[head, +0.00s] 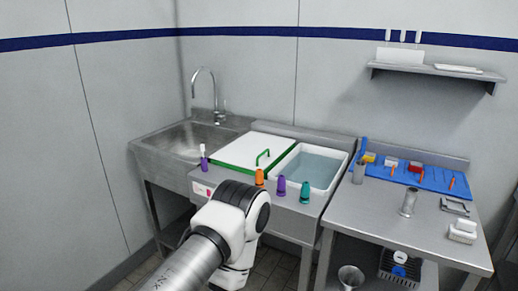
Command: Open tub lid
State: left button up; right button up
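A white lid with green edges (247,149) lies flat on the bench, just right of the steel sink. A green handle (263,157) stands up near its right side. A white tub (331,149) holding bluish water (314,168) is beside the lid on the right, and the visible part of it is uncovered. Whether the lid covers part of this tub or a separate one is unclear. One of my arms reaches up from the bottom of the view, in front of the bench. Neither gripper shows.
Orange (259,177), purple (281,187) and teal (305,192) cone-shaped pieces stand along the bench front. A white-and-purple piece (204,158) stands near the sink (183,139). A faucet (205,88) rises behind. A steel table (373,213) with a blue tray (440,180) is at right.

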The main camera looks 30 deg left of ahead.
aim_at(254, 151)
jog(key=i+j, duration=0.15)
jog(key=j, duration=0.15)
jog(key=i+j+z, duration=0.15)
jog(key=j, duration=0.2)
jog(key=i+j, duration=0.15)
jog(key=j, duration=0.15)
jog(key=i+j+z, duration=0.1)
jog(key=j, duration=0.25)
jog(key=i+j+z, duration=0.1)
jog(key=j, duration=0.25)
jog(key=i+j, duration=0.15)
jog(key=j, duration=0.2)
jog(key=i+z, duration=0.05)
